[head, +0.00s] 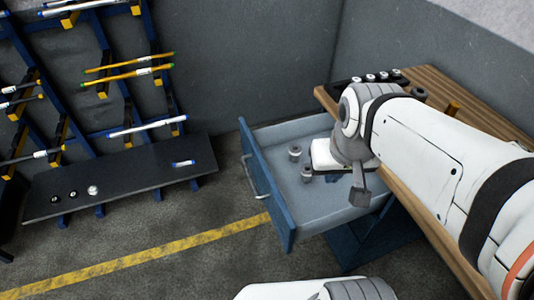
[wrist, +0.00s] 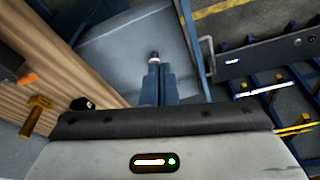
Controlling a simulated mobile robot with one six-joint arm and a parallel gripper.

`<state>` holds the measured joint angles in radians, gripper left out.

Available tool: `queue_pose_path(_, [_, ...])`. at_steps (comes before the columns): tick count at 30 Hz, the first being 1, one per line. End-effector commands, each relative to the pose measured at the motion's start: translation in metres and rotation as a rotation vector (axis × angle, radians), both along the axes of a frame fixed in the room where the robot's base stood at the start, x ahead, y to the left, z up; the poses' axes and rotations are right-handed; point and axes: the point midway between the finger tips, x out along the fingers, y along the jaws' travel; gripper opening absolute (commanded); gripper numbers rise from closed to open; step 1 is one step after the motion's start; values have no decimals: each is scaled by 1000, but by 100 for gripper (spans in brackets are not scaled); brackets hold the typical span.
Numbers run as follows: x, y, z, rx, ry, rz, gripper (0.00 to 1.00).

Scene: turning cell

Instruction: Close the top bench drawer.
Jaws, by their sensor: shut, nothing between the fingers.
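The top bench drawer (head: 330,205) stands pulled well out from the wooden-topped bench in the head view. Its blue front panel (head: 268,190) faces left and carries a grey bar handle (head: 249,178). In the wrist view the drawer's grey floor (wrist: 115,50) lies beneath my fingers, and the handle (wrist: 207,50) shows to the right. My gripper (head: 360,197) is shut and empty over the drawer, on the inner side of the front panel. Its fingers also show in the wrist view (wrist: 155,75). Whether they touch the drawer is unclear. My arm hides part of the drawer.
Small grey round parts (head: 295,152) lie in the drawer. The wooden bench top (head: 435,85) holds several small parts near its back edge. A blue rack (head: 100,60) with rods and a dark shelf (head: 125,177) stands at left. Floor with a yellow line (head: 150,255) is clear before the drawer.

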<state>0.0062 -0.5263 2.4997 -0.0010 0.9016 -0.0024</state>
Motion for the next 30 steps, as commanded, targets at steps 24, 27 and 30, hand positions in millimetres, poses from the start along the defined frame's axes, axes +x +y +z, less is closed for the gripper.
queue_pose_path(24, [43, 132, -209, -596, 526, 1218, 0])
queue_pose_path(27, [45, 163, -239, -729, 606, 1402, 0])
queue_pose_path(30, [45, 189, -260, -839, 665, 1536, 0])
